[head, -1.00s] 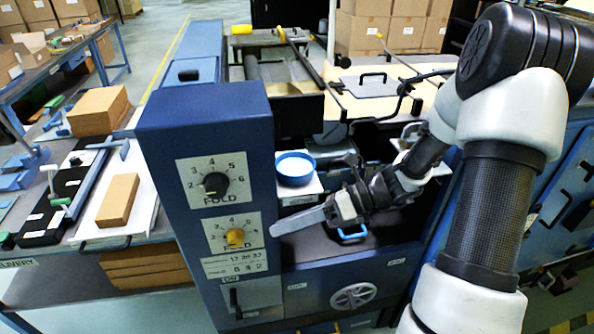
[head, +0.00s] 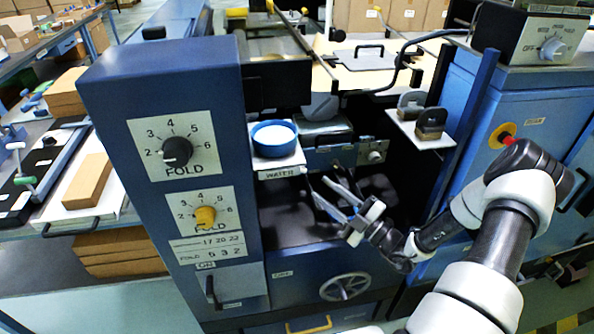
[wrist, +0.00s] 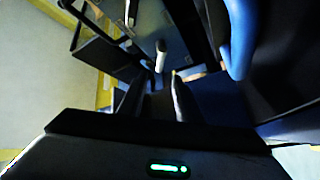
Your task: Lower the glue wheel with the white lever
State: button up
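My gripper (head: 322,187) reaches into the dark recess of the blue machine, below the water shelf. Its two grey fingers are apart, and nothing shows between them in the head view. In the wrist view the fingers (wrist: 166,82) point up the picture. A white-ended rod (wrist: 160,48), which looks like the white lever, shows just beyond the fingertips, apart from them as far as I can tell. I cannot pick out this lever in the head view. The glue wheel is not clearly visible; the recess is too dark to tell.
A blue-rimmed dish (head: 274,139) stands on the white shelf above left of my gripper. The dial panel (head: 200,230) rises at the left. A small shelf (head: 421,130) with brown-and-grey blocks is at the right. A spoked handwheel (head: 345,287) sits below.

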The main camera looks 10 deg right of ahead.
jog(key=x, duration=1.1)
jog(key=shift+b, duration=0.45)
grip_shut()
